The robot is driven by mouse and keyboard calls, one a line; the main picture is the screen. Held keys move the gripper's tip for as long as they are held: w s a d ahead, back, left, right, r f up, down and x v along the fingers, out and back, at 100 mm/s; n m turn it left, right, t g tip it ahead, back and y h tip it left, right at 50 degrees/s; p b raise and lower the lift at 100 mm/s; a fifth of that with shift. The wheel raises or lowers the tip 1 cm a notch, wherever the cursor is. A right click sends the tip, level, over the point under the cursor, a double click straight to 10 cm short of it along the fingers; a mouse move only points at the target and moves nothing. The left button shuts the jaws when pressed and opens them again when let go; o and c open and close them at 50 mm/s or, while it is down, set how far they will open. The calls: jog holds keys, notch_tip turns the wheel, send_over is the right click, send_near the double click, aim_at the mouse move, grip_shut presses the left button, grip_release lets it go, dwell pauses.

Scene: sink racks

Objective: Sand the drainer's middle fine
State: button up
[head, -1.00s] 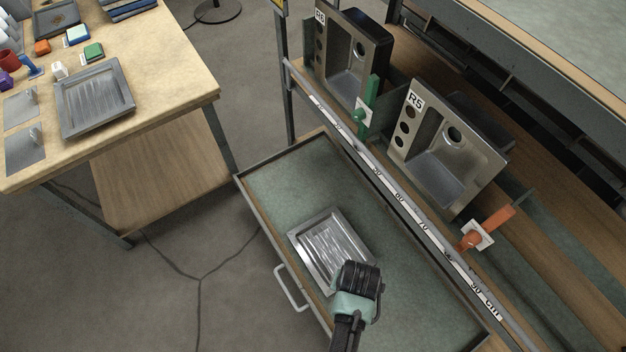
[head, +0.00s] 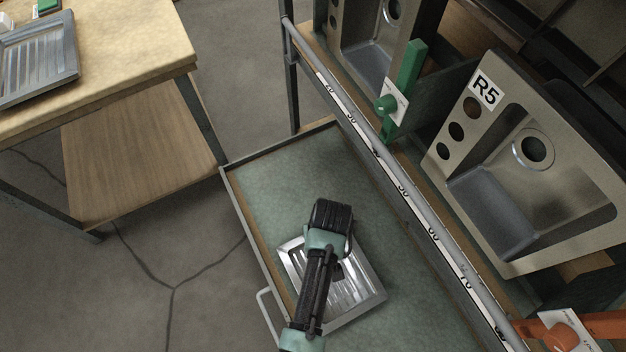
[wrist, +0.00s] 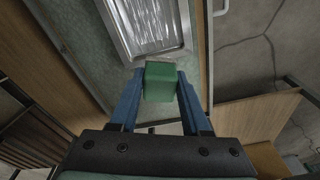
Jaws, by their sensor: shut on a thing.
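A metal drainer (head: 362,297) with a ribbed, streaked middle lies flat in the open green-lined drawer (head: 270,180). It also shows at the top of the wrist view (wrist: 150,25). My gripper (head: 331,216) is above the drainer's far edge in the head view, and my arm hides part of the ribbed middle. In the wrist view my gripper's blue fingers (wrist: 160,88) are shut on a green block (wrist: 160,76). The block appears just off the drainer's rim and seems held above it; exact height is hard to tell. The head view hides the block.
A workbench (head: 130,60) at left holds another drainer (head: 40,62) and a green block (head: 48,5). A rack at right holds a sink labelled R5 (head: 560,150), a green clamp (head: 402,85) and an orange clamp (head: 575,330). A scale rail (head: 400,190) runs along the drawer.

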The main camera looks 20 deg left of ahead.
jog(key=w+a+f+n+b, duration=0.1)
jog(key=f+n+b, duration=0.1)
jog(key=f+b, duration=0.6)
jog(key=w+a+f+n+b, duration=0.2)
jog(key=f+b, duration=0.6)
jog(key=b, duration=0.1)
jog(key=shift+a+f, duration=0.15)
jog(key=shift+a, duration=0.1)
